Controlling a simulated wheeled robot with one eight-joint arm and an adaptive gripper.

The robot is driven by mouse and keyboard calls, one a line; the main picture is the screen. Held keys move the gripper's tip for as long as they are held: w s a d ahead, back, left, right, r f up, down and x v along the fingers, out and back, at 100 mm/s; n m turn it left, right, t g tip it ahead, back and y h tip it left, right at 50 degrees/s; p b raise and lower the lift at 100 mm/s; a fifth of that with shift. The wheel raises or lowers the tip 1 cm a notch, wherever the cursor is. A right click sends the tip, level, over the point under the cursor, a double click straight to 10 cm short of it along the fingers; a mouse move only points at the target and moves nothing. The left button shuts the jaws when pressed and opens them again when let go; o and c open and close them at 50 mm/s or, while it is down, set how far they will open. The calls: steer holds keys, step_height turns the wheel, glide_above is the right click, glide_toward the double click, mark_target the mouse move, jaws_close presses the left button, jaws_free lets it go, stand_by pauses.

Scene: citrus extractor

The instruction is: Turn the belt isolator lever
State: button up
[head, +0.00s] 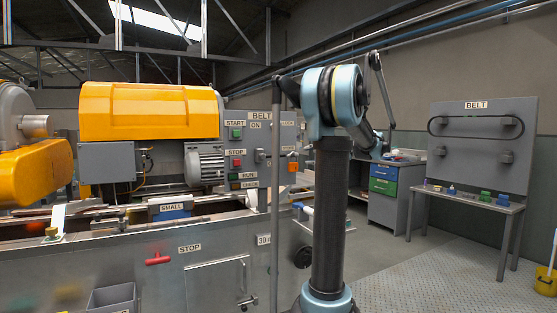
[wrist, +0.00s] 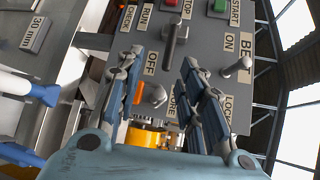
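The grey belt isolator lever (wrist: 175,45) stands out from the grey control panel (wrist: 203,70), between the ON and OFF labels in the wrist view. Its end is near the OFF label. In the head view a grey knob (head: 259,156), probably the same lever, shows on the panel under the ON label. My gripper (wrist: 160,62) is open, its two fingers spread apart and pointing at the panel. The lever lies beyond the fingertips, roughly between them, and nothing is visibly held. In the head view my gripper is hidden behind my arm.
Metal pegs stand by the LOCK label (wrist: 237,67) and near the STORE label (wrist: 153,95); an orange piece (wrist: 138,92) is beside the latter. Push buttons (head: 237,162) line the panel's left. A workbench (head: 470,200) stands at the right, with clear floor (head: 420,270) before it.

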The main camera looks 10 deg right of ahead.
mark_target(281, 155)
steer(key=shift+y, duration=0.3)
steer(key=x, duration=0.5)
steer(key=w+x, duration=0.1)
steer(key=x, duration=0.4)
steer(key=w+r+x, duration=0.1)
steer(key=x, duration=0.4)
steer(key=shift+w+d, duration=0.15)
jaws_close()
steer(key=shift+d, duration=0.1)
